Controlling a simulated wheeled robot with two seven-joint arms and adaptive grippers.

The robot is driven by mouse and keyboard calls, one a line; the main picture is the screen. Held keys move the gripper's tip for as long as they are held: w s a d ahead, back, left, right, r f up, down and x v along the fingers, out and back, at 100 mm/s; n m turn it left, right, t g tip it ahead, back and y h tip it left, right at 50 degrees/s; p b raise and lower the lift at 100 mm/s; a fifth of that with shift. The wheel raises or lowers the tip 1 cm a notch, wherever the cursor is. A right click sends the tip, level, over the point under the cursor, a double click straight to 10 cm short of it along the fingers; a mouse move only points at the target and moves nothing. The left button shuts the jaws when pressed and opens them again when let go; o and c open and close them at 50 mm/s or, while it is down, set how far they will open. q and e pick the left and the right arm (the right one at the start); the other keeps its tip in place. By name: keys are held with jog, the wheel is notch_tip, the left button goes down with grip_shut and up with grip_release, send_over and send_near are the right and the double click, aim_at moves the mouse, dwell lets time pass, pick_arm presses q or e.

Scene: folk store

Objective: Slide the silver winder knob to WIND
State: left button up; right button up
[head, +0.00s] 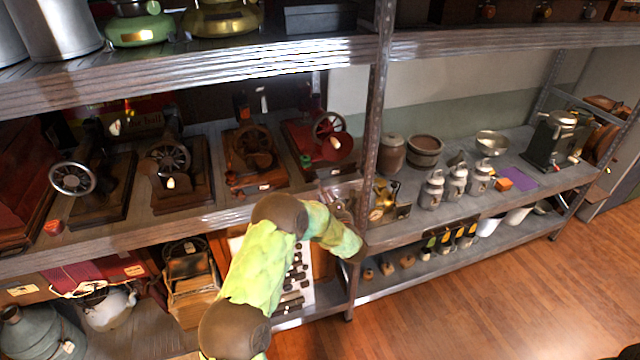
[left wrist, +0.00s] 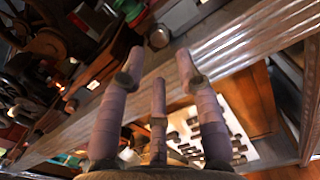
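Several old hand-wheel machines stand in a row on the middle shelf: a dark one with a silver wheel (head: 72,178), two brown ones (head: 170,156) (head: 254,148), and a red one (head: 322,135) at the right end. I cannot tell for sure which small part is the silver winder knob, and no WIND mark is readable. My left gripper (head: 342,203) is at the shelf's front edge by the upright post, right of and below the red machine. In the left wrist view its fingers (left wrist: 160,62) are spread and empty, with a grey round knob-like part (left wrist: 158,36) beyond them.
The metal upright post (head: 372,130) stands close to my left gripper. A small brass and silver device (head: 384,200) sits just right of it. White-grey canisters (head: 432,190) and wooden pots (head: 425,150) stand on the right shelf. Open floor (head: 480,290) lies at lower right.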

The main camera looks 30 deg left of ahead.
aim_at(317, 182)
pick_arm(q)
jog(key=x, duration=0.6)
jog(key=shift+p, duration=0.3)
grip_shut()
